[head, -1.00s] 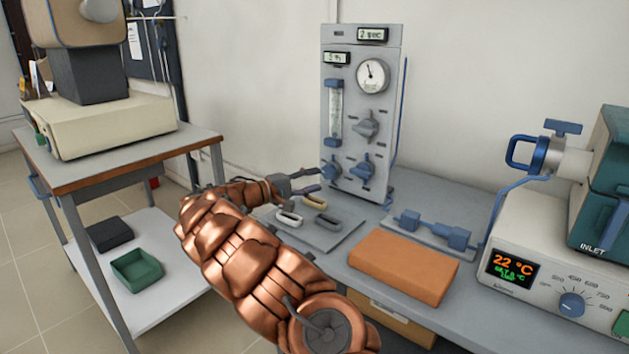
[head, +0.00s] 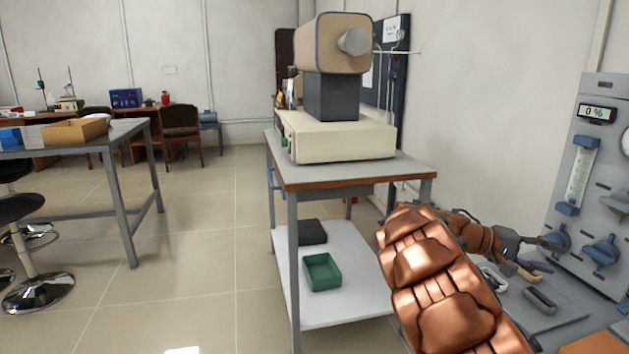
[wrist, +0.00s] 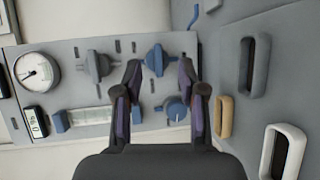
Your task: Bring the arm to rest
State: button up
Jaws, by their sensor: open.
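My gripper (wrist: 160,100) is open in the wrist view, with nothing between its fingers. It faces the grey gas panel (wrist: 85,48), and one blue knob (wrist: 174,108) shows between the fingertips; I cannot tell whether they touch it. In the head view my copper arm reaches up and away at the right, and my gripper (head: 548,254) is small beside the panel (head: 592,150), low at its knobs. Part of the gripper is hard to make out there.
Below the gripper, several oval handles lie on a grey plate (head: 548,312). A cart (head: 350,178) carries a beige instrument (head: 342,138), with a green tray (head: 322,271) on its lower shelf. Another table (head: 125,128) and stools stand left. The floor between is open.

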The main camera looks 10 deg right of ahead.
jog(key=s+a+f+n+t+y, duration=0.2)
jog(key=s+a+f+y, duration=0.45)
jog(key=a, duration=0.75)
jog(key=s+a+f+n+t+y, duration=0.1)
jog(key=s+a+f+y, duration=0.2)
jog(key=s+a, duration=0.85)
jog(key=s+a+f+n+t+y, duration=0.2)
jog(key=s+a+f+y, duration=0.4)
jog(key=a, duration=1)
notch_tip(320, 180, up, 26)
jog(key=s+p, duration=0.2)
jog(key=p, duration=2)
jog(key=shift+s+a+f+h+p, duration=0.25)
jog(key=shift+s+h+p, duration=0.05)
jog(key=shift+s+h, duration=0.15)
